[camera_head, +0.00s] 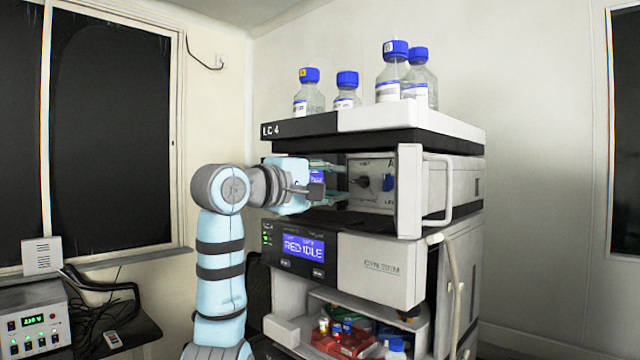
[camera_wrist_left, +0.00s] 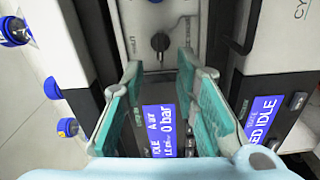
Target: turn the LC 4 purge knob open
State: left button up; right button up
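The LC 4 stack (camera_head: 300,127) stands in the middle of the head view, its upper module open at the front. A small dark knob (camera_head: 362,181) sits on the pale panel inside that module; it also shows in the left wrist view (camera_wrist_left: 160,42), on a round base. My left gripper (camera_head: 332,182) reaches into the module from the left. In the left wrist view its two teal fingers (camera_wrist_left: 160,68) are spread apart with nothing held. The knob lies beyond the fingertips, roughly in line with the gap and apart from them. My right gripper is out of view.
A white door (camera_head: 410,192) with a handle stands open right of the panel. Blue-capped bottles (camera_head: 393,72) stand on top. Below are a module with a blue display (camera_head: 304,248) and a tray of vials (camera_head: 345,340). A power supply (camera_head: 35,325) stands at the left.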

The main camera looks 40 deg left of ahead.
pick_arm(q)
jog(key=s, duration=0.6)
jog(key=shift+s, duration=0.2)
jog(key=shift+w+d, duration=0.1)
jog(key=shift+d, duration=0.05)
